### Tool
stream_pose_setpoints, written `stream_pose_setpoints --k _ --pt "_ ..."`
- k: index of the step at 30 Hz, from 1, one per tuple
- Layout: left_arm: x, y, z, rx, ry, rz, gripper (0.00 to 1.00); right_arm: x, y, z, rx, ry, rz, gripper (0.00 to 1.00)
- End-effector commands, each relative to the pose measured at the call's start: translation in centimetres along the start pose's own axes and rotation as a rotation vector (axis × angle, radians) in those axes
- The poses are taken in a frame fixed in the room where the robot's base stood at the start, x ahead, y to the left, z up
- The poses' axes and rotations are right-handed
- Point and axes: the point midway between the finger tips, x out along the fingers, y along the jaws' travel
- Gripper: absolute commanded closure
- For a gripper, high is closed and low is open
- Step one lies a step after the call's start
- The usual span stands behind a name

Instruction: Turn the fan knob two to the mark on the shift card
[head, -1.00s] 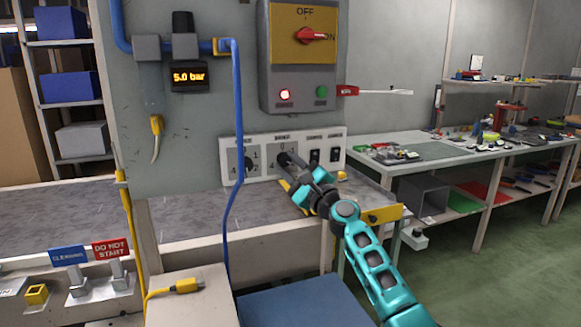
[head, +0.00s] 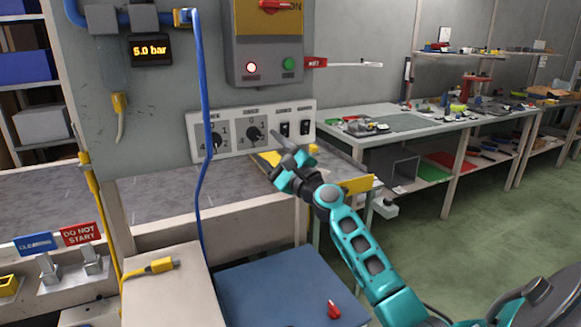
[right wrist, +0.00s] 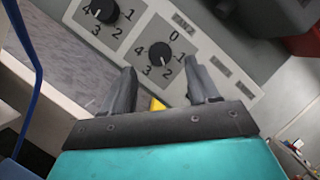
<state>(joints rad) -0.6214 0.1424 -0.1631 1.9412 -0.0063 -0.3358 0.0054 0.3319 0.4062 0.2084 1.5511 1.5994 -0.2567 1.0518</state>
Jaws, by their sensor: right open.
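Fan knob two (head: 254,134) is the right-hand black dial on the white panel (head: 224,153). In the right wrist view the knob (right wrist: 160,53) sits under a "FAN 2" label, with 0 to 4 around it; I cannot clearly make out its pointer. My right gripper (head: 287,148) is open and empty, to the right of and below the knob in the head view. In the right wrist view the gripper (right wrist: 160,70) has the knob between and beyond its fingertips, apart from them. I cannot make out a shift card. My left gripper is not in view.
Another dial (head: 215,141) is left of knob two, and two black rocker switches (head: 294,129) are to its right. A blue hose (head: 205,100) hangs in front of the panel's left part. A grey switch box (head: 265,50) is above. The ledge (head: 170,197) below is mostly clear.

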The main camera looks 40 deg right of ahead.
Motion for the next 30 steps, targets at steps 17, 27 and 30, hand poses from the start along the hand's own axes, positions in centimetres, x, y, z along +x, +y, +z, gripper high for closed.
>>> stream_pose_setpoints --k 17,27,30 --pt "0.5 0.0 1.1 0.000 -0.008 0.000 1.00 -8.7 0.1 0.0 0.001 0.000 0.001 0.40" --pt "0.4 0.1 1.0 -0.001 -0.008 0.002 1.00 -9.0 0.0 0.0 0.001 0.000 0.000 0.40" --pt "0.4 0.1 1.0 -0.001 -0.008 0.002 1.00 -8.9 0.0 0.0 0.001 0.000 0.000 0.40"
